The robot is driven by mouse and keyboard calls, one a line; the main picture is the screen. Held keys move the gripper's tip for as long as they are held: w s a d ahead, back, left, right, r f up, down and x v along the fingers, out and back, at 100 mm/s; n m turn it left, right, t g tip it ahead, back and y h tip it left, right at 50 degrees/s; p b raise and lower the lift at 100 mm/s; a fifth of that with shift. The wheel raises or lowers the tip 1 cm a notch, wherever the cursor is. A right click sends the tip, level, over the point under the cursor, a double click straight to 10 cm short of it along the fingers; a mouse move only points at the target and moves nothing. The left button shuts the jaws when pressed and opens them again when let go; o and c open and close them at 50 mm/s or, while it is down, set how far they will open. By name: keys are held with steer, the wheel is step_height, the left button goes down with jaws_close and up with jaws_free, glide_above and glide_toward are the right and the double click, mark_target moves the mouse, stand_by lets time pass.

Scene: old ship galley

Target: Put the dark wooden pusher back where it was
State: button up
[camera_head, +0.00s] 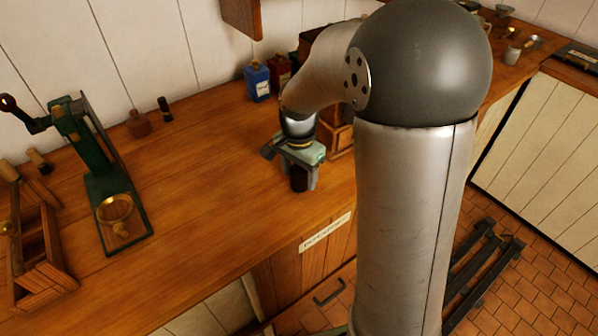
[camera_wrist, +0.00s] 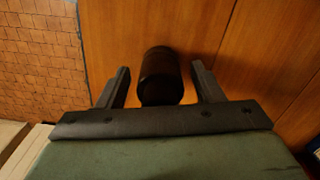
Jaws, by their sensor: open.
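The dark wooden pusher (camera_wrist: 161,80) shows in the wrist view as a dark, rounded cylinder between the two fingers of my gripper (camera_wrist: 160,67). The fingers are open, with a visible gap on both sides of it. In the head view my gripper (camera_head: 300,172) is low over the front part of the wooden counter, and the pusher (camera_head: 299,182) shows dark between its fingers, near the counter's front edge. The pusher's base is partly hidden, so its exact contact with the counter cannot be told.
On the wooden counter (camera_head: 215,190), a green press (camera_head: 92,165) and a wooden frame (camera_head: 38,245) stand at left. A brown knob-like piece (camera_head: 138,123) and a small dark cylinder (camera_head: 165,109) are by the wall. Blue (camera_head: 257,82) and red (camera_head: 280,72) tins stand behind my gripper. The counter left of my gripper is clear.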

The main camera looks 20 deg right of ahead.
step_height(320, 180, up, 11)
steer(key=shift+r, duration=0.2)
steer(key=shift+s+r, duration=0.15)
steer(key=shift+r, duration=0.15)
steer(key=s+f+n, duration=0.3)
steer(key=s+n, duration=0.2)
steer(key=s, duration=0.5)
steer(key=s+f+n, duration=0.4)
steer(key=s+n, duration=0.2)
steer(key=s, duration=0.4)
steer(key=shift+a+f, duration=0.25)
steer(key=shift+a, duration=0.05)
